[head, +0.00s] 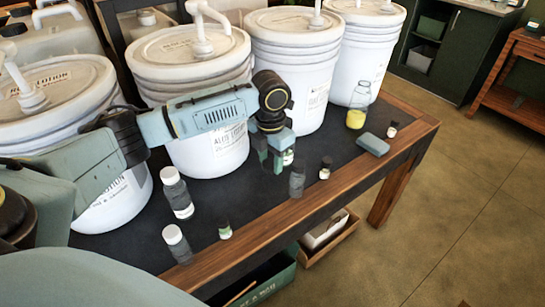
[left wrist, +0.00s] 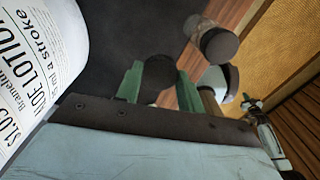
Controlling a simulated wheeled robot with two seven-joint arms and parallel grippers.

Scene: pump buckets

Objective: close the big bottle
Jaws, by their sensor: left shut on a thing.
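My left gripper (head: 276,163) points down over the dark table top, in front of the white buckets. In the left wrist view, the green fingers of my left gripper (left wrist: 159,90) are shut on a dark round cap (left wrist: 158,84). The largest clear bottle (head: 357,108), with yellow contents, stands upright at the back right of the table, well apart from my gripper. Its top looks bare, but it is small in view. A white-capped bottle (head: 176,193) stands upright to the left of my gripper. My right gripper is not in view.
Large white pump buckets (head: 293,60) line the table's back. A shorter white-capped bottle (head: 177,243), small dark-capped bottles (head: 325,168) and a dark bottle (head: 297,181) stand near the front edge. A blue-grey block (head: 373,144) lies right.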

